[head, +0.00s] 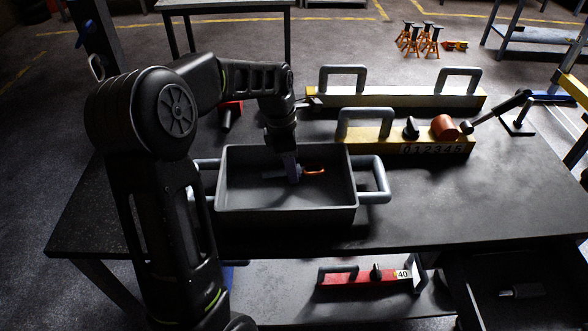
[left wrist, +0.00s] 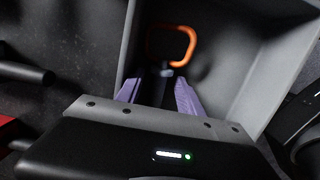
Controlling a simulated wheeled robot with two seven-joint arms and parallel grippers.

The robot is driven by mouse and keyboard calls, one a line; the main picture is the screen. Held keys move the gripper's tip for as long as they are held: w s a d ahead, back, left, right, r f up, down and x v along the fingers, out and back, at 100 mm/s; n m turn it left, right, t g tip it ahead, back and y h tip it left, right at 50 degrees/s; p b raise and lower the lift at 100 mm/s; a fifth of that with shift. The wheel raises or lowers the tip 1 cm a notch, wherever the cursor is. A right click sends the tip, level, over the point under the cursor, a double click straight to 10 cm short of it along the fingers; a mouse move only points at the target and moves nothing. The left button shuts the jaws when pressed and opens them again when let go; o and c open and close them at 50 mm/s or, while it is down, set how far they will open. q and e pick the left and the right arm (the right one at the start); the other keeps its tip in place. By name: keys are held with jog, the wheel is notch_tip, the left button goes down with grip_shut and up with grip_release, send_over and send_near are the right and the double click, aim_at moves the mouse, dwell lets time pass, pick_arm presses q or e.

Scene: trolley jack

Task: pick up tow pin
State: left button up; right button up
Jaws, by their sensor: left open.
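The tow pin (head: 314,172) lies in a grey tray (head: 290,215) on the dark table. Its orange loop handle points to the right in the head view. The loop also shows in the left wrist view (left wrist: 191,44). My left gripper (head: 292,176) reaches down into the tray at the pin. Its purple fingers are open in the left wrist view (left wrist: 160,88). A dark shaft below the loop shows between them, with a gap to the right finger. Contact with the pin cannot be told. My right gripper is not in view.
The tray has raised walls and a grey handle (head: 380,180) on its right. Behind it stand two beams with grey handles, the nearer one yellow-faced (head: 462,148). A red tool (head: 230,112) lies behind the tray. The table's right part is mostly clear.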

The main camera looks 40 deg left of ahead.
pick_arm(q)
jog(key=shift+f, duration=0.2)
jog(key=shift+c, duration=0.3)
grip_shut()
dwell(0.4)
jog(key=shift+r, duration=0.1)
dwell(0.8)
